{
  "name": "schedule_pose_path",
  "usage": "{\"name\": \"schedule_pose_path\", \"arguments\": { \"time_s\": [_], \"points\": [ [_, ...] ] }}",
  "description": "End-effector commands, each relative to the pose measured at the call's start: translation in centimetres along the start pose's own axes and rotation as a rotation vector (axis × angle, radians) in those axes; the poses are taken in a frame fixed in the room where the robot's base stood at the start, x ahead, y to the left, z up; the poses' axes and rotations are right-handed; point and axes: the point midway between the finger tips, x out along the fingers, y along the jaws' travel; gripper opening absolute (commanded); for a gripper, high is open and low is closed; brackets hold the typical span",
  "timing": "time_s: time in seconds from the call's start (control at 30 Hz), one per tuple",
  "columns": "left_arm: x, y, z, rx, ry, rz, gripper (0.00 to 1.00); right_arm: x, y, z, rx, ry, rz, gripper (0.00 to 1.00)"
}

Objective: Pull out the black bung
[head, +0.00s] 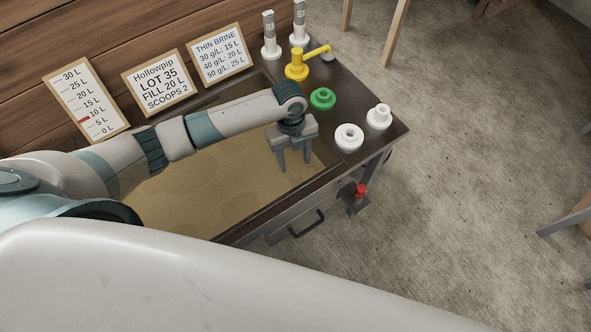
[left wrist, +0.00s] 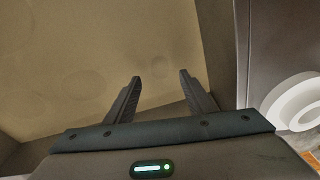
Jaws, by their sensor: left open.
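I cannot make out a black bung in either view. A wide basin (head: 195,205) with a tan, cloudy surface is set in the dark counter, and the tan area also fills much of the left wrist view (left wrist: 75,70). My left gripper (head: 295,168) points down over the basin's right end, with its two fingers apart and nothing seen between them. In the left wrist view the open fingers (left wrist: 160,76) show against the tan, near a basin wall. My left arm crosses above the basin and hides part of it. My right gripper is not in view.
Right of the basin are a green knob (head: 322,98), a white ring-shaped piece (head: 349,137), a white knob (head: 379,117) and a yellow spout (head: 297,66). A red handle (head: 361,190) is below the counter. Signs (head: 158,83) stand behind.

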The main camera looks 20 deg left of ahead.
Motion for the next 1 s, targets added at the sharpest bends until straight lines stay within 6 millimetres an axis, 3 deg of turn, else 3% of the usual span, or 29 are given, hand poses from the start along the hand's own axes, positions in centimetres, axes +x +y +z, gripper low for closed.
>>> {"name": "schedule_pose_path", "arguments": {
  "time_s": [0.2,0.4,0.9,1.0],
  "points": [
    [3.5,0.1,-0.1,0.000,0.002,0.002,0.49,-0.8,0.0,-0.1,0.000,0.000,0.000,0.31],
    [5.9,0.0,-0.1,0.001,0.002,0.001,0.49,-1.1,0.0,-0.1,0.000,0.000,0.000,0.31],
    [7.0,0.0,0.0,0.001,-0.001,0.000,0.49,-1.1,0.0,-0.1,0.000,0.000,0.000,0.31],
    [7.0,0.0,0.0,0.001,-0.001,0.000,0.25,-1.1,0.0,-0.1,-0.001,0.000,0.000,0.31]
  ]
}}
